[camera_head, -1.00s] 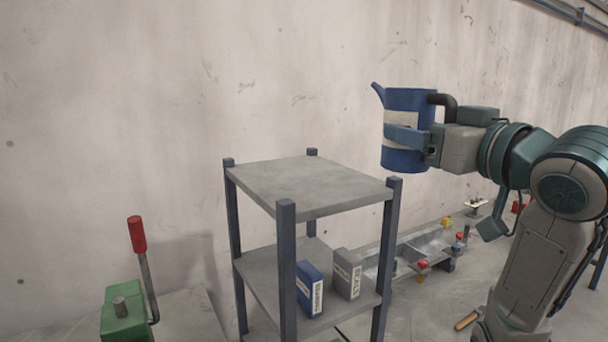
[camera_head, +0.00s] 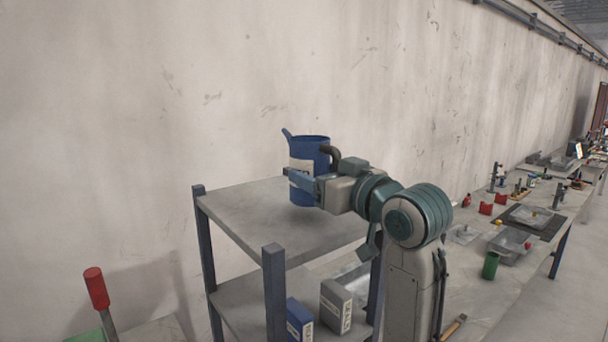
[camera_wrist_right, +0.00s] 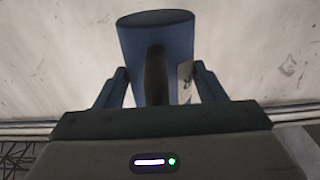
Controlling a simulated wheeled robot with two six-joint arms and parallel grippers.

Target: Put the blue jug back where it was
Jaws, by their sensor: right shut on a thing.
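The blue jug (camera_head: 311,152) has a spout at its upper left, a pale label band and a dark handle on its right. My right gripper (camera_head: 302,182) is shut on the jug and holds it upright at the top shelf of the grey rack (camera_head: 245,208). I cannot tell whether the jug's base touches the shelf or is just above it. In the right wrist view the jug (camera_wrist_right: 135,60) stands between the two fingers (camera_wrist_right: 158,92), its dark handle towards the camera. My left gripper is not in view.
A blue box (camera_head: 298,318) and a grey box (camera_head: 336,305) stand on the rack's lower shelf. A red-handled lever (camera_head: 96,288) stands at lower left. A long bench (camera_head: 470,285) with several parts runs along the wall at right. The top shelf looks otherwise clear.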

